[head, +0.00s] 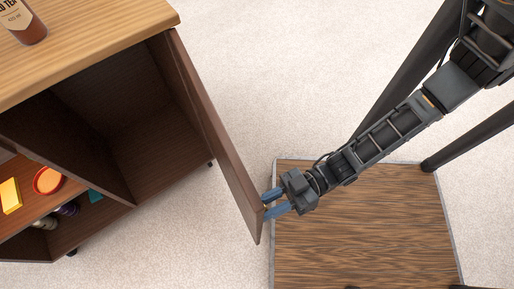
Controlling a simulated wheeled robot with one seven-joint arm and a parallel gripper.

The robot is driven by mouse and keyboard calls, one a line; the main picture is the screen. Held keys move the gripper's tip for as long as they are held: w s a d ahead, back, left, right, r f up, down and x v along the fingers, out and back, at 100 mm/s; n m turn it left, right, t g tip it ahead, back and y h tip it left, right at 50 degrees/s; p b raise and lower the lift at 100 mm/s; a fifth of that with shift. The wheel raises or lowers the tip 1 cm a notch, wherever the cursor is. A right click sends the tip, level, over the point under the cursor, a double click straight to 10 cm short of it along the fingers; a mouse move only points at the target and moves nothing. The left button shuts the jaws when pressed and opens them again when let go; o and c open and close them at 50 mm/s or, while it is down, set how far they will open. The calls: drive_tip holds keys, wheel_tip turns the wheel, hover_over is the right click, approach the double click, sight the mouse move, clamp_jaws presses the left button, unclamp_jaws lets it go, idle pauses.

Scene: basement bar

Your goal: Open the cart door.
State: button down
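The wooden cart (90,50) stands at the left in the head view. Its brown door (215,140) is swung well open, hinged near the cart's top right corner, with its free edge toward the lower middle. The compartment behind it (140,110) shows and looks empty. My gripper (266,205) is at the door's outer face, near the free end. Its two blue fingers point left and reach the door. Whether they hold an edge or a handle, and how far they are apart at the tips, is hard to tell.
A bottle (24,22) stands on the cart top. An open section at lower left holds a yellow item (11,196), a red round item (48,180) and some dark items. A wood-patterned board (365,230) lies under my arm. Pale carpet (270,80) is clear beyond the door.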

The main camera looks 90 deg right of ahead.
drive_tip(key=shift+s+d, duration=0.15)
drive_tip(key=c, duration=0.9)
unclamp_jaws()
drive_tip(key=shift+s, duration=0.1)
drive_tip(key=v, duration=0.7)
drive_tip(key=shift+s+d, duration=0.2)
drive_tip(key=shift+s, duration=0.05)
